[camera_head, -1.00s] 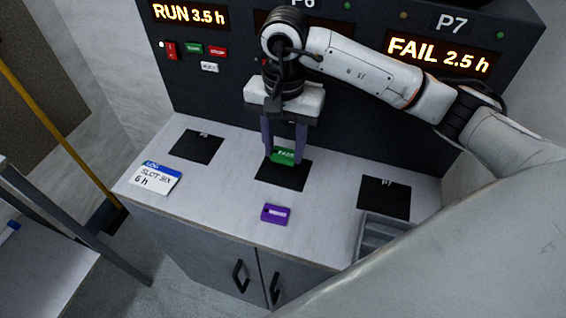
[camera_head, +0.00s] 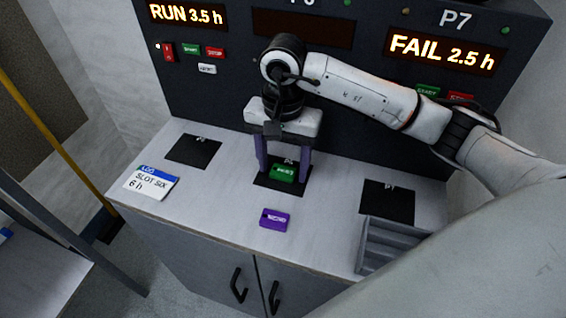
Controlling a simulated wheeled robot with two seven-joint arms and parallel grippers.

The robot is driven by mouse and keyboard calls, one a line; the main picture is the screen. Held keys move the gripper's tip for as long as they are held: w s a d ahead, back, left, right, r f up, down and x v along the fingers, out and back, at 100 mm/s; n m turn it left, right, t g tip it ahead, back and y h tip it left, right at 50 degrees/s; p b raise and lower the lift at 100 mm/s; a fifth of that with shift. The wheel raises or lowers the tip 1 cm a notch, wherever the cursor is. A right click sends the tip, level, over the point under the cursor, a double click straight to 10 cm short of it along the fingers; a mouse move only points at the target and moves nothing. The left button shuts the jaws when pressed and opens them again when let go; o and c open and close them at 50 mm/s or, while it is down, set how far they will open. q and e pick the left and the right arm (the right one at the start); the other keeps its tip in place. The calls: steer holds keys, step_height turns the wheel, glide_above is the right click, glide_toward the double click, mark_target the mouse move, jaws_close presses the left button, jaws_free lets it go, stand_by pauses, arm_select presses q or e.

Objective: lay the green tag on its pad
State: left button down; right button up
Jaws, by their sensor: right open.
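The green tag (camera_head: 283,173) lies on the black middle pad (camera_head: 268,181), below the blank display. My right gripper (camera_head: 283,172) points down over this pad, its two purple fingers open, one on each side of the tag with gaps between. The arm comes in from the right and hides part of the panel. The left gripper is not in view.
A purple tag (camera_head: 275,219) lies in front of the middle pad. Black pads also lie at left (camera_head: 193,151) and right (camera_head: 387,202). A log card (camera_head: 151,183) is at the counter's left, and a grey tray (camera_head: 392,241) at the front right. The panel (camera_head: 210,105) stands behind.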

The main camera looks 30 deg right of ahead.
mark_target(283, 171)
steer(key=shift+r, duration=0.2)
step_height(283, 171, up, 7)
steer(key=p, duration=0.4)
steer(key=shift+f, duration=0.15)
steer(key=shift+r, duration=0.4)
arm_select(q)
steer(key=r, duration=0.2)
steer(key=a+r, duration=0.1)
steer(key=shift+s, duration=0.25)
